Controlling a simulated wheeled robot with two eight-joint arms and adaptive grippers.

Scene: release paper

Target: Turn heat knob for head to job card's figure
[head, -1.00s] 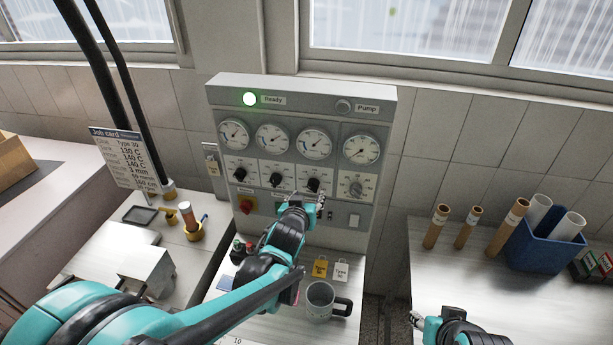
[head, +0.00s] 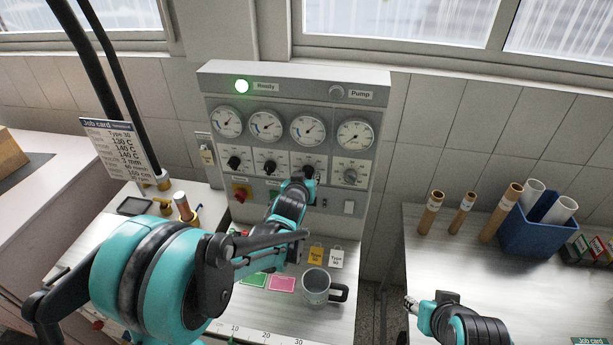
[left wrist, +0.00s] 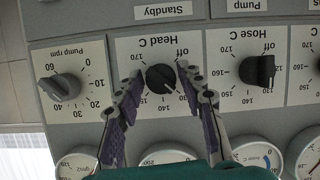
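The job card (head: 115,148) stands at the left in the head view; it reads Type 30, then 130 C, 140 C and 140 C, with row labels too small to read. The black Head C knob (left wrist: 160,78) is on the grey control panel (head: 290,78); the left wrist view shows it upside down. My left gripper (left wrist: 161,84) is open, with one finger on each side of this knob, seemingly a little apart from it. The fingers cover part of its scale. In the head view my left gripper (head: 302,180) hides much of the knob. My right gripper (head: 410,304) is low at the right, far from the panel.
The Hose C knob (left wrist: 258,70) and Pump rpm knob (left wrist: 62,86) flank the Head C knob closely. Gauges (head: 307,128) sit above the knobs. A grey mug (head: 316,286) stands on the bench below. A blue bin (head: 540,235) with tubes is at the right.

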